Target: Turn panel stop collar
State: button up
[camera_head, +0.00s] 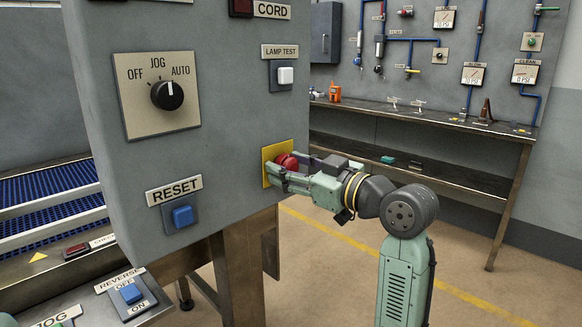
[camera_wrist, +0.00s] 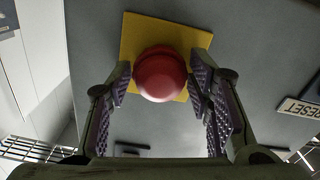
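The panel stop is a red round mushroom knob (camera_head: 287,163) on a yellow square plate (camera_head: 267,155), low on the right of the grey panel face. In the wrist view the red knob (camera_wrist: 160,75) sits in front of the yellow plate (camera_wrist: 145,28). My gripper (camera_head: 284,172) reaches it from the right. In the wrist view its two purple-padded fingers stand on either side of the knob, with a narrow gap showing on each side. The gripper is open around the knob. The collar cannot be told apart from the knob.
The grey panel (camera_head: 225,110) also carries an OFF/JOG/AUTO selector (camera_head: 167,95), a blue RESET button (camera_head: 183,216) and a white LAMP TEST button (camera_head: 286,75). A blue reverse switch (camera_head: 131,293) is at lower left. A workbench (camera_head: 440,118) stands along the back wall. Open floor lies between.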

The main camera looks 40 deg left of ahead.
jog(key=c, duration=0.8)
jog(key=shift+o, duration=0.2)
jog(key=m+p, duration=0.1)
jog(key=m, duration=0.1)
jog(key=shift+r+m+p, duration=0.1)
jog(key=shift+m+p, duration=0.25)
jog(key=shift+m, duration=0.05)
jog(key=shift+m+p, duration=1.2)
jog(key=shift+m, duration=1)
jog(key=o, duration=1.2)
